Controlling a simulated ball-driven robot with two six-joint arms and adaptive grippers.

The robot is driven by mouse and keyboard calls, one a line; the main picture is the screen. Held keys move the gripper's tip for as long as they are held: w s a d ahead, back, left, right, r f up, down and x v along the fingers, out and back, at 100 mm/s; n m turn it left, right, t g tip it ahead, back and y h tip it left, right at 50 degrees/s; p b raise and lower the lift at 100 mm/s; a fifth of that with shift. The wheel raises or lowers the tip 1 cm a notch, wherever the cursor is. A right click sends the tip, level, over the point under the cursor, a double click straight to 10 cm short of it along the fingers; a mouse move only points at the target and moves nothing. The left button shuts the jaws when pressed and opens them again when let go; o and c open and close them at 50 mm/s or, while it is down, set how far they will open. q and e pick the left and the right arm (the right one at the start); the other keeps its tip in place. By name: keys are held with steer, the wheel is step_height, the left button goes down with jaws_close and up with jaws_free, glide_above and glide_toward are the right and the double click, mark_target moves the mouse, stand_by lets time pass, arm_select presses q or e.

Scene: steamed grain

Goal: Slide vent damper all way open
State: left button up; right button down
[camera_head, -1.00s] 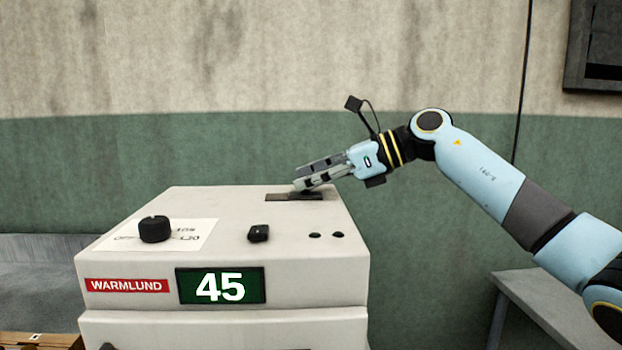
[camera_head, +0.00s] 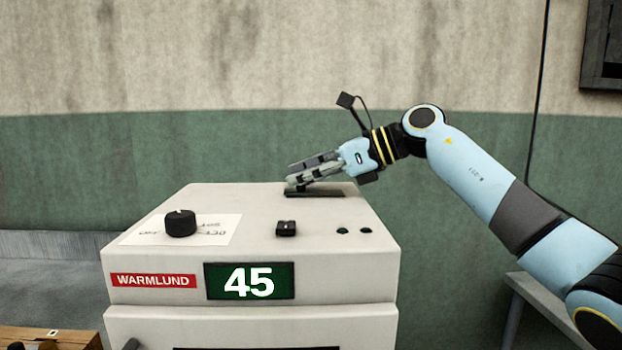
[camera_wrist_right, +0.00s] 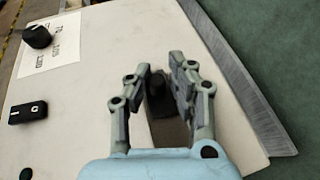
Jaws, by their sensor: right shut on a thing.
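The vent damper's dark slot (camera_head: 325,193) lies in the back right of the white machine's top. In the right wrist view, the damper's black knob (camera_wrist_right: 158,95) stands between my right gripper's fingers, with the slot (camera_wrist_right: 170,132) running on below it. In the head view my right gripper (camera_head: 290,177) reaches in from the right, low over the slot's left end. It is shut on the knob, which the fingers hide in that view. My left gripper is not in view.
The white machine (camera_head: 150,262) carries a black dial (camera_head: 181,223), a black rocker switch (camera_head: 286,228), two small dark indicators and a green display (camera_head: 250,281) reading 45. A grey table (camera_head: 545,300) stands at right. A green and beige wall is behind.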

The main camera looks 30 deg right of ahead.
steer(key=shift+s+f, duration=0.2)
steer(key=shift+f, duration=0.05)
steer(key=c, duration=1.6)
jaws_free()
steer(key=shift+o, duration=1.3)
steer(key=shift+s+a+r, duration=0.1)
steer(key=shift+s+r, duration=0.05)
steer(key=shift+o, duration=0.5)
steer(key=shift+a+r, duration=0.1)
steer(key=shift+d, duration=0.3)
steer(key=shift+s+d+r, duration=0.15)
steer(key=shift+s+d, duration=0.05)
steer(key=v, duration=0.9)
steer(key=shift+s+d, duration=0.15)
steer(key=shift+s, duration=0.05)
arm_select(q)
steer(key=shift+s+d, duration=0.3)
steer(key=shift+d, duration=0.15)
arm_select(e)
steer(key=shift+v, duration=0.8)
steer(key=shift+r, duration=0.1)
